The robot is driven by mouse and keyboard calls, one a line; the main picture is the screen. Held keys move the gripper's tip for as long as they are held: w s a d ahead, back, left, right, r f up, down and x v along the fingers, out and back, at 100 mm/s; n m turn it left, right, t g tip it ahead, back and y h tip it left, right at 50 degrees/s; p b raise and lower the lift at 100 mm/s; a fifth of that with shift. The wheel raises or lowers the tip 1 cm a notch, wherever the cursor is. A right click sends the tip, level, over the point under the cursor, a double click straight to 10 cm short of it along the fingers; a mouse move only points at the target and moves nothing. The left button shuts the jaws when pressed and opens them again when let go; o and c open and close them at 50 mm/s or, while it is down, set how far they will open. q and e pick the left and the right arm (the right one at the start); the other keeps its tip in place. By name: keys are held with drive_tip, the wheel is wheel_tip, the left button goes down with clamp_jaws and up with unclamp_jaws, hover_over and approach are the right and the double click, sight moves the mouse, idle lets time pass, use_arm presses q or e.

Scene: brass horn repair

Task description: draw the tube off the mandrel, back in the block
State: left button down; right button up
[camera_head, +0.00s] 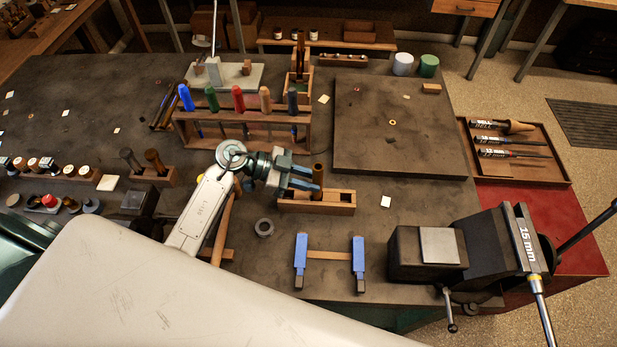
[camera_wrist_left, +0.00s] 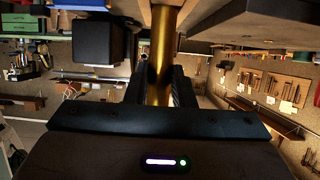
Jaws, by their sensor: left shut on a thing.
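My left gripper (camera_head: 303,183) is shut on the brass tube (camera_head: 318,173), which stands upright at the wooden block (camera_head: 330,208) near the middle of the bench. In the left wrist view the tube (camera_wrist_left: 163,50) runs between the two dark fingers (camera_wrist_left: 160,88). The tube's lower end meets the block in the head view; I cannot tell how deep it sits. The block also has a dark slot on its right side. My right gripper is not in view.
A tray (camera_head: 563,172) with several tools lies at the right. A dark board (camera_head: 400,155) lies behind the block, and a rack (camera_head: 250,143) of coloured handles stands behind my wrist.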

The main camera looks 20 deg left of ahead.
use_arm(q)
drive_tip(key=shift+f+b, duration=0.55)
drive_tip(key=shift+f, duration=1)
drive_tip(key=c, duration=1.2)
unclamp_jaws()
drive_tip(key=shift+o, duration=0.2)
drive_tip(key=shift+r, duration=0.1)
drive_tip(key=p+v, duration=0.2)
drive_tip(key=v, duration=0.1)
drive_tip(key=shift+d+r, duration=0.1)
drive_tip(key=shift+r, duration=0.1)
drive_tip(key=v, duration=0.7)
drive_tip(key=shift+a, duration=0.45)
drive_tip(key=shift+s+f, duration=0.1)
